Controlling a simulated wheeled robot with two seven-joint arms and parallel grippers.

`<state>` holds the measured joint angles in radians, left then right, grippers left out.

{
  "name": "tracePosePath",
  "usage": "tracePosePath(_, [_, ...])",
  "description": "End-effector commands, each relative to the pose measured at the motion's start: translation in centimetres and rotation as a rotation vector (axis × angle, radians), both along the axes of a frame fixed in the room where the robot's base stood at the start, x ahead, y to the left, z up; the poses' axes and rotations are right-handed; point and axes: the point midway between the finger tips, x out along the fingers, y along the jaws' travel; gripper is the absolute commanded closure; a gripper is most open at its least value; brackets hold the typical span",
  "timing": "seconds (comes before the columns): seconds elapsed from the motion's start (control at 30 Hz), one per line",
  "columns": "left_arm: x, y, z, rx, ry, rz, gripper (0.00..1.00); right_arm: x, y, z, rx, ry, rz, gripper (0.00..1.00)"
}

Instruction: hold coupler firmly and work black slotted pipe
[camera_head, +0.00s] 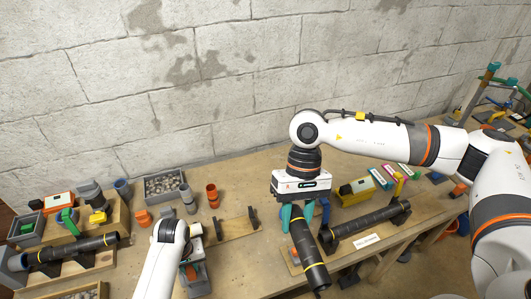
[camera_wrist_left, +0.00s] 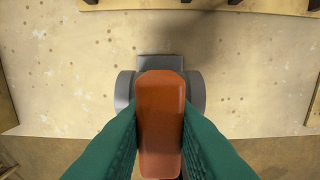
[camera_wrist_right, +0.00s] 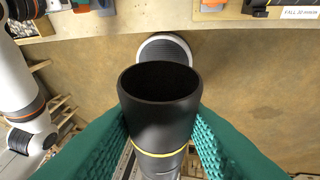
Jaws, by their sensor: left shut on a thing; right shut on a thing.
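My right gripper (camera_wrist_right: 160,140) has its green fingers shut on a black pipe (camera_head: 308,252) with yellow bands. The pipe is tilted above the table's front area, its open end (camera_wrist_right: 160,90) up in the right wrist view; I cannot make out slots. My left gripper (camera_wrist_left: 160,135) is shut on an orange rounded piece (camera_wrist_left: 160,105), which sits in front of a grey body with a rounded lobe on each side (camera_wrist_left: 197,90). I cannot tell whether this is the coupler. In the head view my left arm mostly hides that gripper, with a grey part (camera_head: 198,284) beside it.
A black pipe lies on a rack (camera_head: 372,220) at right, near a white label (camera_head: 366,240). Another pipe lies on a rack (camera_head: 75,248) at left. A block wall (camera_head: 230,80) is behind.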

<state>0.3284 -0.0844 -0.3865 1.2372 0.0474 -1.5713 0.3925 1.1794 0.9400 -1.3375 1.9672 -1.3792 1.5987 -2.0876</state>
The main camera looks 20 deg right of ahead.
Motion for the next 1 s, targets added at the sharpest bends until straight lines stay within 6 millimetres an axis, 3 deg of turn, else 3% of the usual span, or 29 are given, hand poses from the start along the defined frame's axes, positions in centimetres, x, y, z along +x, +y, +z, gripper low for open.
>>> tracePosePath(0.17, [-0.2,0.0,-0.3,0.001,0.005,0.0,1.0,1.8,1.0,-2.4,0.008,-0.002,-0.138,0.94])
tracePosePath(0.27, [-0.2,0.0,-0.3,0.001,0.006,0.0,1.0,4.0,1.9,-5.6,0.014,-0.005,-0.314,0.94])
tracePosePath(0.4, [-0.2,0.0,-0.3,0.001,0.006,0.0,1.0,7.4,3.0,-11.6,0.019,-0.002,-0.629,0.94])
tracePosePath(0.53, [-0.2,0.0,-0.3,0.001,0.006,0.0,1.0,9.5,3.1,-17.8,0.014,0.003,-0.913,0.94])
tracePosePath(0.7, [-0.2,0.0,-0.3,0.001,0.007,0.0,1.0,10.4,2.4,-25.1,0.006,0.01,-1.222,0.94])
tracePosePath(0.8, [-0.3,0.0,-0.3,0.001,0.007,0.0,1.0,10.3,1.9,-28.2,0.003,0.013,-1.347,0.94])
tracePosePath(1.0, [-0.3,0.0,-0.3,0.001,0.008,0.0,1.0,9.8,1.2,-31.4,0.002,0.015,-1.472,0.94])
